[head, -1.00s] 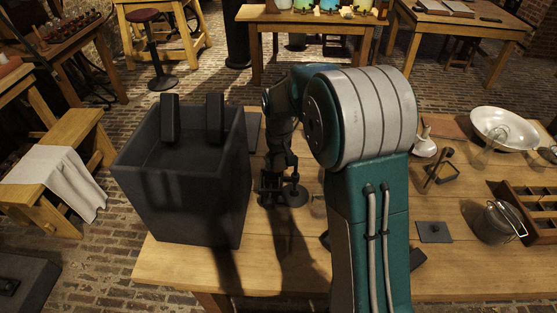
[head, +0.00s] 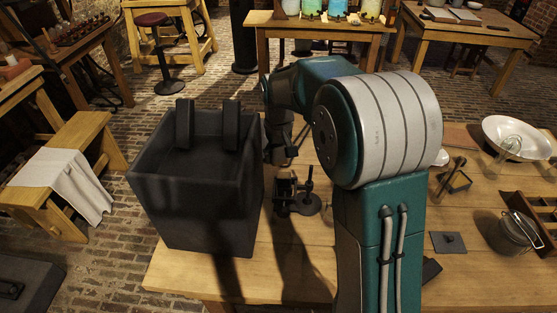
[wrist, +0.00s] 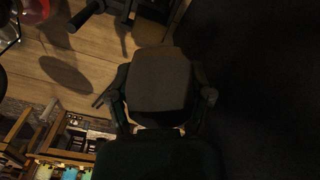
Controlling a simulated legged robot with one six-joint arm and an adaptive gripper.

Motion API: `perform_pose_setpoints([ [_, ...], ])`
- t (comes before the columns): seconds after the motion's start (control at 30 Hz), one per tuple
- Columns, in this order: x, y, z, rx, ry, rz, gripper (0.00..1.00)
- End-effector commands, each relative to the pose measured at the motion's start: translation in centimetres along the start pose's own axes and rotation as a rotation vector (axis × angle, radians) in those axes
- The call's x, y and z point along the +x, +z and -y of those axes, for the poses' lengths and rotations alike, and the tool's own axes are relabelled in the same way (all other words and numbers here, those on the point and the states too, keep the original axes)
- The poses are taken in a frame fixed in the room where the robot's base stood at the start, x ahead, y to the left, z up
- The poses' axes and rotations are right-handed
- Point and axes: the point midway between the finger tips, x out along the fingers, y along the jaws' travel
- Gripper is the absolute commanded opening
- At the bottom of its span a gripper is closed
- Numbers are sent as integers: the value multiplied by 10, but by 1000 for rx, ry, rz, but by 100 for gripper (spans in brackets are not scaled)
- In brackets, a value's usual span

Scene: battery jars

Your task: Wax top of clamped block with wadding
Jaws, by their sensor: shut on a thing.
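In the wrist view my gripper (wrist: 160,98) is shut on a dull brown-grey, block-shaped piece (wrist: 158,75), which looks like the wadding. It fills the space between the two fingers. In the head view my gripper (head: 281,158) is small and dark, beside the large dark box. Just below it is a dark clamp (head: 308,202) with a round base and an upright post. A small brownish piece at the clamp (head: 285,187) may be the clamped block. I cannot tell whether the wadding touches it. Dark clamp-like parts (wrist: 88,14) also show in the wrist view.
A tall, open dark box (head: 205,205) stands close left of my gripper, with two dark uprights at its rim. On the wooden table (head: 375,262) to the right are a white bowl (head: 515,137), a metal pot (head: 516,232) and a dark square plate (head: 448,242).

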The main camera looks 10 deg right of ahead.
Motion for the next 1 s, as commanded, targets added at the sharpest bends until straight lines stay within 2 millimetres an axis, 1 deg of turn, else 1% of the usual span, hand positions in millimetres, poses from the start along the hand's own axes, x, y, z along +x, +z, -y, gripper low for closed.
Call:
perform_pose_setpoints([
  [0.1,-12,2,1,0,0,-3,15],
  [0.3,-25,5,1,0,0,-2,15],
  [0.83,-26,5,1,0,0,-1,15],
  [1.0,-23,5,1,1,0,0,15],
])
